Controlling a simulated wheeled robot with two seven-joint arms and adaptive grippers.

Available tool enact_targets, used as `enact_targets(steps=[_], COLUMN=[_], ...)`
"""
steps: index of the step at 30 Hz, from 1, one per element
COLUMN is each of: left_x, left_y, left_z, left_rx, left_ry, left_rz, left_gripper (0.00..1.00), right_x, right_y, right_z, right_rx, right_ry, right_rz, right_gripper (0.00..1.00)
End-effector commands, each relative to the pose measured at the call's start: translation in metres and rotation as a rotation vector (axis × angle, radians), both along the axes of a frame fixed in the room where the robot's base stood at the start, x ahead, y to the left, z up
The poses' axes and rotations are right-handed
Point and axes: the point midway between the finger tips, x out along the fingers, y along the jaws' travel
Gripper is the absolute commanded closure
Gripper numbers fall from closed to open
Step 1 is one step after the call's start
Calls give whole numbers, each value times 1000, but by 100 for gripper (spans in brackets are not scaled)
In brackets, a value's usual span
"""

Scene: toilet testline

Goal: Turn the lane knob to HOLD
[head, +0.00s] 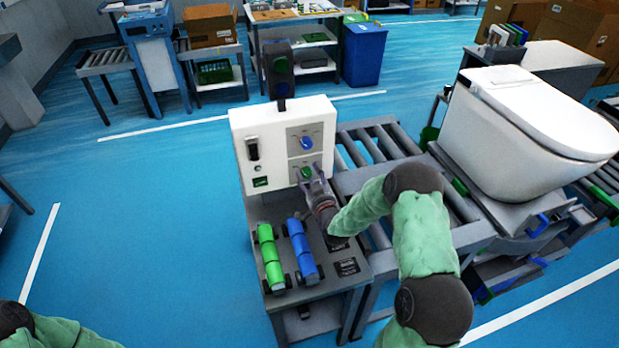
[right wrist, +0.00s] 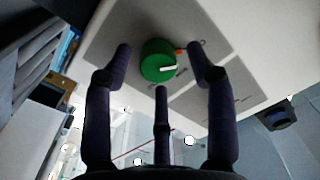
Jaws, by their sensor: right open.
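A green knob (head: 306,172) sits on the lower grey plate of a white control box (head: 240,118). A blue knob (head: 306,142) sits on the plate above it. I cannot read the labels, so I cannot tell which one is the lane knob. My right gripper (head: 312,185) is open in front of the green knob. In the right wrist view the green knob (right wrist: 158,62) with a white pointer mark lies between and beyond the fingertips of the right gripper (right wrist: 160,65), with gaps on both sides. My left gripper is out of view; only part of my left arm shows.
Green (head: 270,257) and blue (head: 302,252) cylinders lie in holders on the stand below the box. A roller conveyor (head: 375,150) and a white toilet (head: 490,125) stand to the right. A dark signal lamp (head: 280,70) rises above the box.

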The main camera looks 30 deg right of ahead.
Motion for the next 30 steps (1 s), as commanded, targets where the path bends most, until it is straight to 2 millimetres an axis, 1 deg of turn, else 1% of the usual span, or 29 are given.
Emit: enact_targets(steps=[7,8,9,11,12,13,23,30], left_x=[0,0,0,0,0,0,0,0], left_y=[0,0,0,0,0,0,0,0], left_z=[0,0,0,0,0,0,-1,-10], left_rx=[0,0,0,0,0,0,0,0], left_ry=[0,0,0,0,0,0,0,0], left_rz=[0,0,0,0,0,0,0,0], left_gripper=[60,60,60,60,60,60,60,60], right_x=[1,1,1,0,0,0,1,2], right_y=[0,0,0,0,0,0,-1,-1], right_z=[0,0,0,0,0,0,2,2], right_rx=[0,0,0,0,0,0,6,82], right_ry=[1,1,1,1,1,0,-7,-30], right_rz=[0,0,0,0,0,1,-1,0], right_gripper=[43,52,63,80,91,98,99,99])
